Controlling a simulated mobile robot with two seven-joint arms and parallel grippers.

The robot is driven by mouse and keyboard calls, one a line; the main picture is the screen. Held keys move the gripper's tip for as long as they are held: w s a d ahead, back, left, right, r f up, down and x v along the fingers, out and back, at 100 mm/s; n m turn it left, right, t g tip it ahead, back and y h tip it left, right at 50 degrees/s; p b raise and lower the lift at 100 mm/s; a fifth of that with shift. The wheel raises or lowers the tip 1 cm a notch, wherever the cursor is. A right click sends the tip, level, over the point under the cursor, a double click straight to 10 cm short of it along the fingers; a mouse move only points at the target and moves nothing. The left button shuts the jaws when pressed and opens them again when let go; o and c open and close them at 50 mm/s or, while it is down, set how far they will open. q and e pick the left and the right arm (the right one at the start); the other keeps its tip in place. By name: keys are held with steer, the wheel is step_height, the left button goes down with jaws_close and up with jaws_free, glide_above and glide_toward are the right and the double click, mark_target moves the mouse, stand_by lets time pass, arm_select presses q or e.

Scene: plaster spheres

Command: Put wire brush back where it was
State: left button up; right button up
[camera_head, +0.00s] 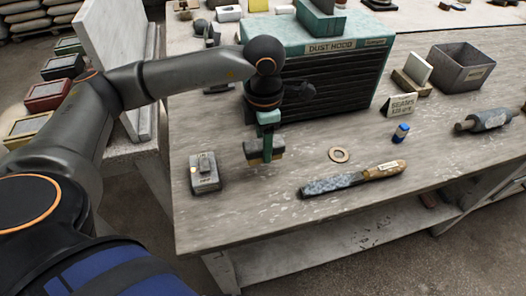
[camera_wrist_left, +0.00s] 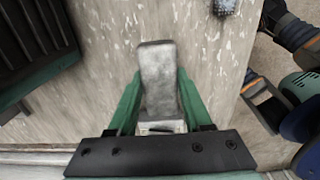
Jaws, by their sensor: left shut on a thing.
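My left gripper (camera_head: 265,138) is shut on a short block with a grey top and a tan side, which I take to be the wire brush (camera_head: 263,151). Its bristles cannot be made out. In the left wrist view the block's grey face (camera_wrist_left: 158,75) sticks out between the green fingers. It hangs in front of the dust hood, over the bench; its exact height is unclear.
On the bench (camera_head: 290,222) lie a wooden-handled tool (camera_head: 350,180), a ring (camera_head: 339,155), a small blue bottle (camera_head: 401,133) and a grey box (camera_head: 204,173). The dust hood (camera_head: 330,85) stands behind, beside a "SEAMS" sign (camera_head: 401,105). Bare bench lies around the block.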

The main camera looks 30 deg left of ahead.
arm_select(q)
steer(key=shift+w+a+f, duration=0.15)
steer(key=shift+a+f, duration=0.05)
steer(key=shift+f, duration=0.05)
steer(key=f, duration=0.3)
steer(key=shift+w+a+f, duration=0.15)
steer(key=shift+w+a, duration=0.05)
steer(key=shift+f, duration=0.2)
steer(key=shift+f, duration=0.2)
steer(key=o, duration=1.2)
steer(key=shift+r, duration=0.1)
step_height(320, 180, up, 12)
steer(key=shift+r, duration=0.15)
